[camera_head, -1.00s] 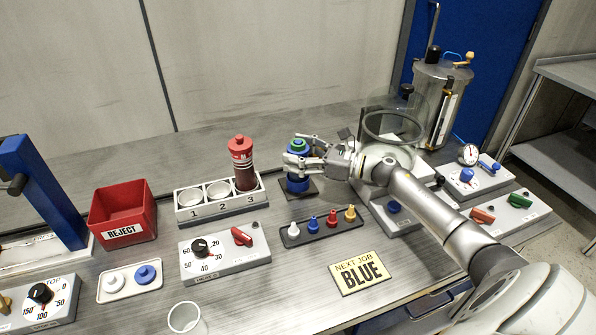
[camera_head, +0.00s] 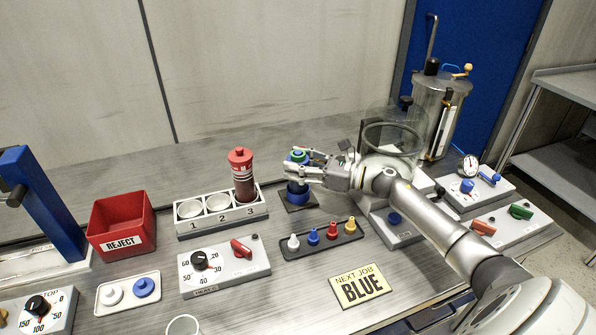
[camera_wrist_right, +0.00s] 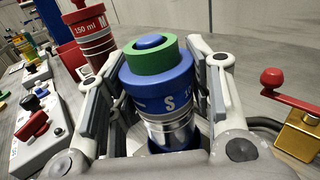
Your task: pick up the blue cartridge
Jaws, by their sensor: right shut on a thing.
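The blue cartridge (camera_head: 297,191) with a green ring on top stands upright over a small dark square pad (camera_head: 299,205). My right gripper (camera_head: 303,172) reaches in from the right and is shut on it. In the right wrist view the blue cartridge (camera_wrist_right: 158,82) shows a green collar, a white letter S and a silvery band lower down, between the two fingers. Its bottom is hidden in that view, and I cannot tell whether it is lifted off the pad. My left gripper is not in view.
A red cartridge (camera_head: 242,176) stands in slot 3 of a white rack (camera_head: 221,217), left of my gripper. A tray of small coloured nozzles (camera_head: 322,240) lies in front. A glass vessel (camera_head: 391,138) stands close behind my right wrist. A red reject bin (camera_head: 122,224) is at left.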

